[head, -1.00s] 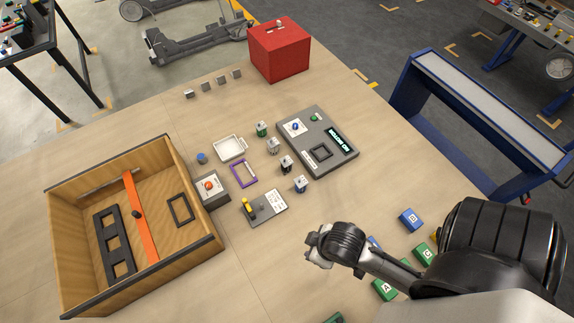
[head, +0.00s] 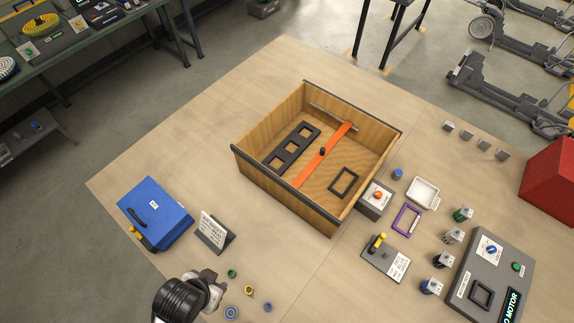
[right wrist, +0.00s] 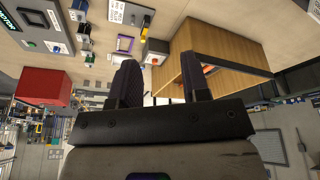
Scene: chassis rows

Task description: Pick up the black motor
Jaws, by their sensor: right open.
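The black motor (head: 443,259) stands upright on the table in the head view, in a row with a green motor (head: 462,214), a grey-white motor (head: 453,236) and a blue motor (head: 431,286). The row is left of the grey console. In the right wrist view a small dark motor (right wrist: 83,28) shows at upper left, apart from the gripper. My right gripper (right wrist: 160,80) is open, with nothing between its fingers; it is outside the head view. Part of my left arm shows at the bottom left of the head view; its jaws cannot be made out.
The grey console (head: 510,245) is close to the motors' right. A switch plate (head: 372,265), purple frame (head: 392,220) and white tray (head: 436,190) lie to their left. A wooden crate (head: 245,165) fills mid-table. A red box (head: 555,180) stands at far right.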

